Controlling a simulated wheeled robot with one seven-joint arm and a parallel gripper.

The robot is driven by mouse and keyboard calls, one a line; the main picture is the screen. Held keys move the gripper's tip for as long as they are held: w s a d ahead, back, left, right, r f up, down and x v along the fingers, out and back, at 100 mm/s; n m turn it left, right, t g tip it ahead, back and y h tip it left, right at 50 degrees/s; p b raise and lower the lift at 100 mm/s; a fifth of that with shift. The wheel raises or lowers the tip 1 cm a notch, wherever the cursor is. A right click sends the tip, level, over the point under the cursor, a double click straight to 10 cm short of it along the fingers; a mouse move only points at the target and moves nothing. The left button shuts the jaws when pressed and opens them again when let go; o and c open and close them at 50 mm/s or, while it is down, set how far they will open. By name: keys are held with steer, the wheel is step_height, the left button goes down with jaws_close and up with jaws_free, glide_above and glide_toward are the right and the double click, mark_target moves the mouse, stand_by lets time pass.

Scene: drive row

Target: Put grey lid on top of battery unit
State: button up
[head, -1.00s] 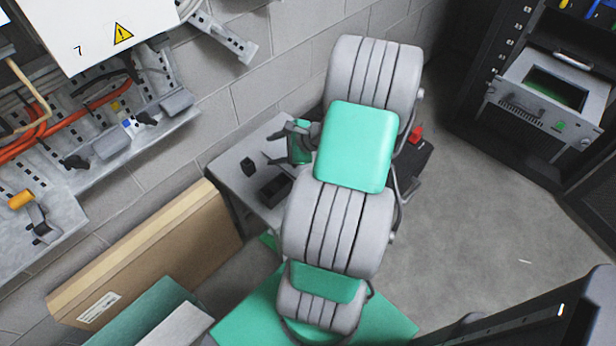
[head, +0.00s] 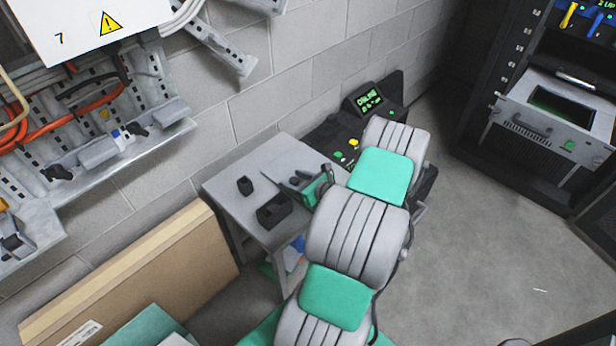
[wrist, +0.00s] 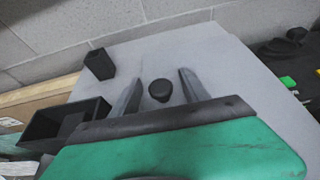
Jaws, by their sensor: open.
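My gripper (head: 288,182) is open over the grey table. In the wrist view, its two fingers (wrist: 160,78) point away over the tabletop, with a small dark round knob (wrist: 160,91) between them. The fingers look apart from the knob, and the gripper's green body hides what lies nearer. I cannot tell whether the knob belongs to the grey lid. No lid plate is distinct from the tabletop. A small black block (head: 245,186) and an open black box (head: 273,211) stand on the table. I cannot tell which thing is the battery unit.
The grey table (head: 225,195) stands against the block wall. A black console (head: 345,128) with a lit green display is behind my arm. A cardboard box (head: 130,275) leans at the lower left. A rack (head: 550,120) stands at the right. The floor (head: 470,240) between is clear.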

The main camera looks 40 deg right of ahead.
steer(key=shift+c, duration=0.4)
jaws_close()
stand_by(0.4)
